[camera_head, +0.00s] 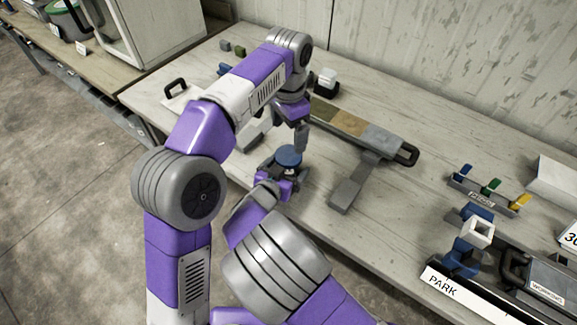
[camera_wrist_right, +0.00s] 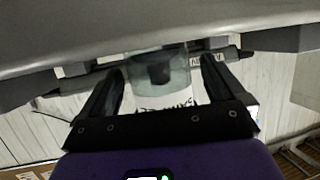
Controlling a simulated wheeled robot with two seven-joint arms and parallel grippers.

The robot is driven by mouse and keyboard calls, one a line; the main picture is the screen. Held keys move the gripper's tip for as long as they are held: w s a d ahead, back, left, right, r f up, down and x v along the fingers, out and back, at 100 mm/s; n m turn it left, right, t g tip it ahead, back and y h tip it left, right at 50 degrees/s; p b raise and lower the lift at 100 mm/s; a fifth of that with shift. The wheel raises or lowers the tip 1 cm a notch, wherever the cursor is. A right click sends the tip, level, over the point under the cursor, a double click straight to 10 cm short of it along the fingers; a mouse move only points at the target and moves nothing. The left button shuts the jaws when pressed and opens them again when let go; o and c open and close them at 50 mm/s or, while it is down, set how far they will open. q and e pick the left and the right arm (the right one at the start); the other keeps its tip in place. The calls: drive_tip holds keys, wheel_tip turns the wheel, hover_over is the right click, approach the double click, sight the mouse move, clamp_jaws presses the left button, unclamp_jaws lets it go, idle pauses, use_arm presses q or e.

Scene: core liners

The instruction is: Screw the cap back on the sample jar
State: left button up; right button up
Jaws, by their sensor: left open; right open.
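The sample jar, clear with something dark in it, shows in the right wrist view (camera_wrist_right: 172,70) between the fingers of my right gripper (camera_wrist_right: 162,85). These fingers are apart, and contact with the jar cannot be told. In the head view the dark blue cap (camera_head: 288,156) lies flat over the jar, near the bench's front edge. Whether its threads are engaged cannot be seen. My left gripper (camera_head: 300,138) is open just above and right of the cap, pointing down. My right gripper reaches in from below in the head view, its fingers around the jar partly hidden.
A long core tray (camera_head: 378,137) with olive, tan and grey sections lies behind and right of the jar. A rack of coloured clips (camera_head: 483,194) and a holder labelled PARK (camera_head: 442,283) stand at the right. A dark-based block (camera_head: 327,82) stands behind the left gripper.

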drive_tip(key=shift+w+d+f, duration=0.2)
drive_tip(key=shift+w, duration=0.3)
